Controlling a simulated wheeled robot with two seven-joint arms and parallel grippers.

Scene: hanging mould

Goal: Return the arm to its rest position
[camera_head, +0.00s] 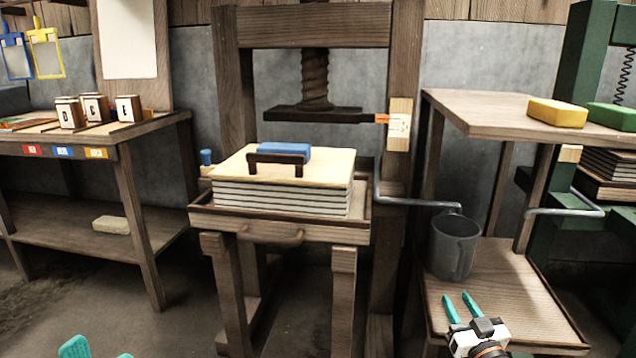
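My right gripper (461,306) is at the lower right, in front of the low wooden shelf. Its two teal fingers point up and stand apart with nothing between them. My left gripper (98,350) shows only as teal fingertips at the bottom left edge. The tips are apart and nothing shows between them; the rest is cut off. A blue mould frame (17,58) and a yellow mould frame (46,53) hang at the upper left, far from both grippers.
A wooden press (228,95) stands in the middle, holding a stack of layered sheets (280,198) with a blue block (284,152) on top. The floor between the left table and press is clear.

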